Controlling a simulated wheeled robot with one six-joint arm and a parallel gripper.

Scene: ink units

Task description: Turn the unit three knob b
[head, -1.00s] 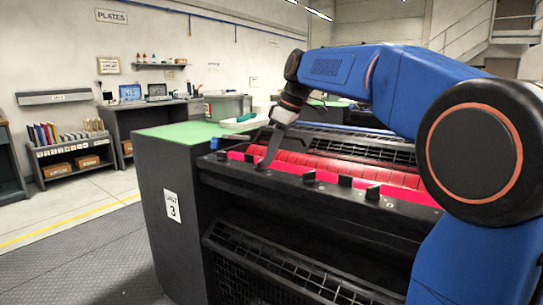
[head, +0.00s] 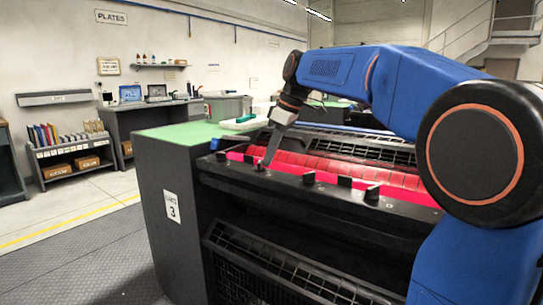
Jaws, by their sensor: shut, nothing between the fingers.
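Unit three (head: 173,232) is a dark cabinet with a white "UNIT 3" label on its end panel. Several small dark knobs stand in a row along its black front ledge, including one (head: 309,177) right of my gripper and one (head: 344,181) further right. No letters are readable, so I cannot tell which is knob b. My gripper (head: 265,164) points down from the wrist to the ledge, its tip at a knob position near the left part of the row. It is shut, with nothing held. The tip hides that spot; whether it touches a knob is unclear.
Red rollers (head: 370,174) lie just behind the ledge. A green top (head: 190,132) covers the unit's left end, with a grey bin (head: 229,107) and a white tray (head: 243,123) beyond. Open floor lies to the left.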

